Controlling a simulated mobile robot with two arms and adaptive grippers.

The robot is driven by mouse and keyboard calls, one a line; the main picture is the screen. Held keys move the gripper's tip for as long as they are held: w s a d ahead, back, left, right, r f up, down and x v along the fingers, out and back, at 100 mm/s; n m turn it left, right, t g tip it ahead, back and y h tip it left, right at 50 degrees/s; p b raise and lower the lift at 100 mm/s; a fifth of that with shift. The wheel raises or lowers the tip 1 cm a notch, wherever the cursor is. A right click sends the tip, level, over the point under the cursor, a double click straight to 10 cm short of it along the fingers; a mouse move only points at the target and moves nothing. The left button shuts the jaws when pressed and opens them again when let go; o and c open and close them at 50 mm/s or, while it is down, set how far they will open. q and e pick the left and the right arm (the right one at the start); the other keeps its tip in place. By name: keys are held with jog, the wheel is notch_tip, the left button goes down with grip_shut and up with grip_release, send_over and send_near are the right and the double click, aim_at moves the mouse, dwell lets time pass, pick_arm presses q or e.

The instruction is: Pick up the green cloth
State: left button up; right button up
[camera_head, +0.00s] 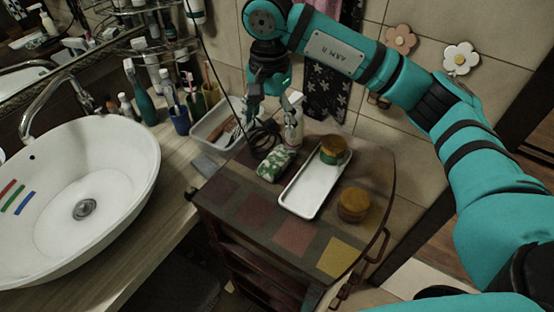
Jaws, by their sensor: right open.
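A green and white patterned bundle (276,163), which looks like the green cloth, lies on the wooden cabinet top (235,210), left of a white tray (302,207). My right gripper (270,106) points down above the back of the cabinet top, near a white bottle (294,130). It is open, and it appears above and apart from the cloth. The fingertips are dark and partly lost against the things behind them. My left gripper is not in view.
A brownish-yellow round jar (353,204) stands right of the tray, and a similar green-and-yellow jar (334,150) is at the tray's far end. Black cable loops (262,137) lie behind the cloth. A white basket (213,124) and a sink (80,200) are at left.

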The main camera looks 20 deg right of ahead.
jog(key=p, duration=0.2)
send_over(271, 163)
notch_tip(271, 163, down, 8)
jog(key=shift+w+d+f, duration=0.1)
jog(key=shift+w+f, duration=0.05)
jog(key=shift+f, duration=0.1)
jog(key=f+p, duration=0.2)
jog(key=f, duration=0.1)
jog(key=f+p, duration=0.1)
jog(key=shift+s+f, duration=0.25)
jog(key=shift+f, duration=0.45)
jog(key=c, duration=1.2)
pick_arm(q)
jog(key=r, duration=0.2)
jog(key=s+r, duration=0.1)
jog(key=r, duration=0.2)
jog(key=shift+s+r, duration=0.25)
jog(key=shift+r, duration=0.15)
pick_arm(e)
jog(key=shift+o, duration=0.2)
jog(key=shift+w+r, duration=0.1)
